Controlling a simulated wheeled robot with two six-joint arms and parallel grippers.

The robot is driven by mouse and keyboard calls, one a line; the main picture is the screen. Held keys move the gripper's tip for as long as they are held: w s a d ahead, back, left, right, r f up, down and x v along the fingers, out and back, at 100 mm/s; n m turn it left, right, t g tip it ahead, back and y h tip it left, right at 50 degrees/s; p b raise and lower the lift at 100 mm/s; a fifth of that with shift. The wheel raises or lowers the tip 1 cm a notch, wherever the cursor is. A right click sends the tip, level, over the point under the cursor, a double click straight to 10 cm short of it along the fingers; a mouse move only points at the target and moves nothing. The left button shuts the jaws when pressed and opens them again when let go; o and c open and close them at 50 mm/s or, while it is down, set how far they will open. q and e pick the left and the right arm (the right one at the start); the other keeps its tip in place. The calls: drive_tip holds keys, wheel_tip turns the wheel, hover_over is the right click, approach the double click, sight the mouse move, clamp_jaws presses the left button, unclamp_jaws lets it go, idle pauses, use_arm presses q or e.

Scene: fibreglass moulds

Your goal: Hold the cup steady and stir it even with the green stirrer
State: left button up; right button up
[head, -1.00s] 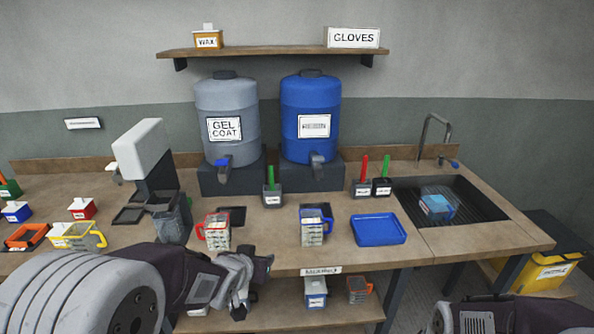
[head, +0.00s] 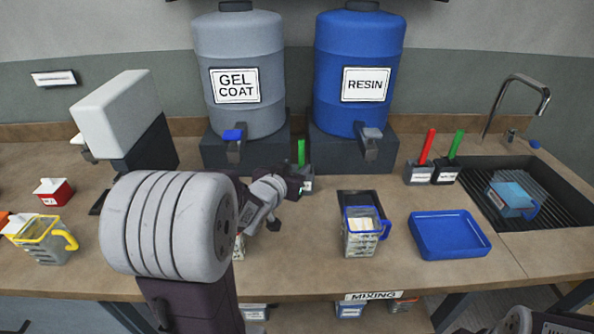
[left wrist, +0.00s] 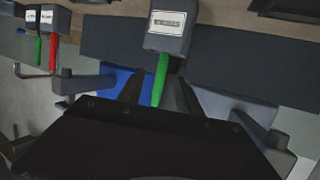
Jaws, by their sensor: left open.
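A green stirrer (head: 301,152) stands in a small grey labelled holder (head: 308,184) between the two drum stands. My left gripper (head: 286,203) is open just in front of it. In the left wrist view the picture is upside down, and the green stirrer (left wrist: 160,78) lies between the open fingers (left wrist: 158,94), with the holder (left wrist: 168,38) beyond; I cannot tell if a finger touches it. A clear cup with a blue handle (head: 361,240) stands upright on the bench. Another cup is mostly hidden behind my left arm. My right gripper is out of view.
A second green stirrer (head: 456,144) and a red stirrer (head: 427,146) stand in holders near the sink (head: 560,195). A blue tray (head: 450,250) lies right of the cup. A yellow-handled cup (head: 45,240) is at left. The gel coat drum (head: 238,70) and resin drum (head: 358,75) stand behind.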

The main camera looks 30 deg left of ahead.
use_arm(q)
drive_tip(key=shift+w+a+f, duration=0.1)
drive_tip(key=shift+w, duration=0.15)
drive_tip(key=x, duration=0.9)
drive_tip(key=shift+w+a+f+b, duration=0.1)
drive_tip(key=shift+a+b, duration=0.05)
drive_tip(key=shift+b, duration=0.25)
clamp_jaws()
wheel_tip(320, 180, up, 11)
drive_tip(key=p, duration=0.9)
